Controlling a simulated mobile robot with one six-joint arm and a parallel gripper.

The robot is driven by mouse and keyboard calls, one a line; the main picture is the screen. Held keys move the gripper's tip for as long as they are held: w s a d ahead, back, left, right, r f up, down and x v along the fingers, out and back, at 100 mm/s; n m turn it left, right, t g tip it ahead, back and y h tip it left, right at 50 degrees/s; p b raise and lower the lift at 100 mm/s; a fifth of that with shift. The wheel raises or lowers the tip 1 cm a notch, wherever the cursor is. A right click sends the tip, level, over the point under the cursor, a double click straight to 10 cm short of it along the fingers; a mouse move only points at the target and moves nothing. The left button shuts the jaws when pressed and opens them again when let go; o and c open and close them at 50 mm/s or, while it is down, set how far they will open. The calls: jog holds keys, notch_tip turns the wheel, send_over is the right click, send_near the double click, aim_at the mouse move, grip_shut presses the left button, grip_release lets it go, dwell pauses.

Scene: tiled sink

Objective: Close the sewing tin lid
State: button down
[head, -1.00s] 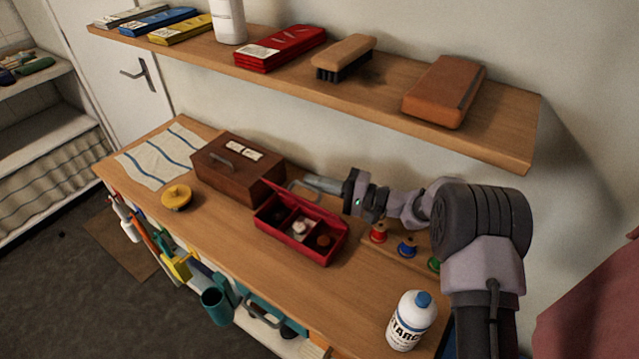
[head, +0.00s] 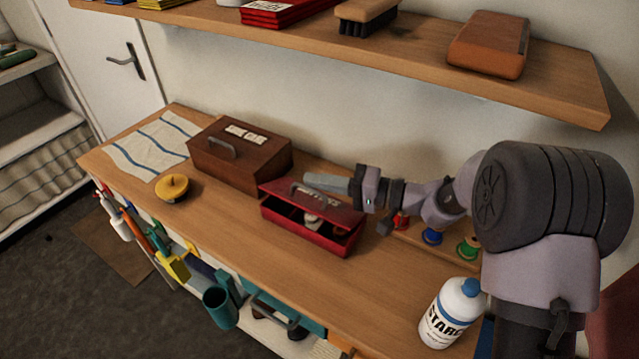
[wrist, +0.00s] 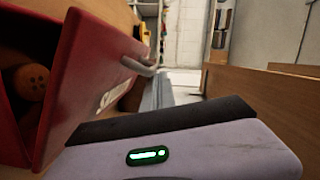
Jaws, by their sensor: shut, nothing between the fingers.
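The red sewing tin (head: 300,232) stands on the wooden worktop. Its red lid (head: 335,210) is part-way down, sloping over the rear of the tin, with its handle and pale label facing up. The front opening still shows small items inside, partly shaded. My gripper (head: 326,183) is shut and empty, at the back, outer side of the lid, by its handle. In the wrist view the lid (wrist: 95,75) fills the left beside the grey fingers (wrist: 158,92), and a brown button-like item (wrist: 35,80) shows inside. I cannot tell whether the fingers touch the lid.
A brown wooden box (head: 240,160) stands left of the tin, with a yellow round item (head: 174,187) and striped cloth (head: 150,150) beyond. Thread spools (head: 432,236) stand right, under my arm. A starch bottle (head: 450,312) is front right. A shelf (head: 430,75) overhangs behind.

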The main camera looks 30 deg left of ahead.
aim_at(310, 204)
jog(key=shift+s+f+n+b, duration=0.6)
jog(key=shift+s+n+b, duration=0.2)
jog(key=shift+n+b, duration=0.25)
jog(key=shift+s+a+f+n+t+h, duration=0.1)
jog(key=shift+s+f+n+t+h, duration=0.3)
jog(key=shift+n, duration=0.45)
jog(key=shift+s+f+n, duration=0.2)
jog(key=shift+s+n, duration=0.1)
jog(key=shift+n, duration=0.1)
